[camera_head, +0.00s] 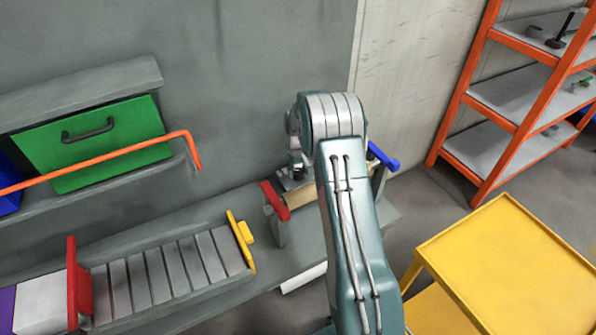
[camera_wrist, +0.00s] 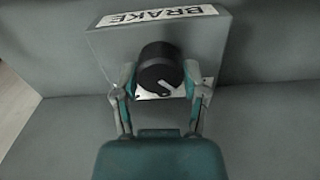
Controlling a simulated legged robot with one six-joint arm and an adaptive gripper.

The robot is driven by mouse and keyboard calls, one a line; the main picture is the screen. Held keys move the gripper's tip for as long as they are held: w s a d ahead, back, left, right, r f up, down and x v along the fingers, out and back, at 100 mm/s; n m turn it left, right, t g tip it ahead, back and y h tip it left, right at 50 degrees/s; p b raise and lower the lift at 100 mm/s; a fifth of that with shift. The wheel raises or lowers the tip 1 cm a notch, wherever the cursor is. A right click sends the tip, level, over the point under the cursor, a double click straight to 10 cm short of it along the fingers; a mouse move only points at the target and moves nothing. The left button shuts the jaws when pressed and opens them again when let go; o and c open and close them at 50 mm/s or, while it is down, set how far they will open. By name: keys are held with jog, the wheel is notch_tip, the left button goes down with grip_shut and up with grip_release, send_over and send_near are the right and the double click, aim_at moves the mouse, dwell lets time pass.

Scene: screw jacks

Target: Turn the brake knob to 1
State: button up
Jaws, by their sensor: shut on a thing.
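The brake knob (camera_wrist: 158,66) is black and round with a white pointer mark, on a grey box (camera_wrist: 222,45) in the wrist view. A white BRAKE label (camera_wrist: 160,15) lies across the box's far edge, its letters upside down. My gripper (camera_wrist: 159,79) is shut on the knob, one finger on each side. The pointer mark lies on the near part of the knob. A white plate shows partly below the knob; I cannot read its numbers. In the head view my arm hides the knob and most of my gripper.
In the head view, a grey bench holds a roller bed (camera_head: 165,272) with red and yellow end plates. A red part (camera_head: 274,200) and a blue part (camera_head: 383,156) flank my arm's end. A yellow table (camera_head: 515,265) and orange shelves (camera_head: 515,150) stand right.

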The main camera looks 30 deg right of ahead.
aim_at(298, 170)
jog(key=shift+f, duration=0.1)
jog(key=o, duration=1.2)
jog(key=shift+c, duration=0.2)
notch_tip(298, 170, up, 12)
jog(key=shift+w, duration=0.1)
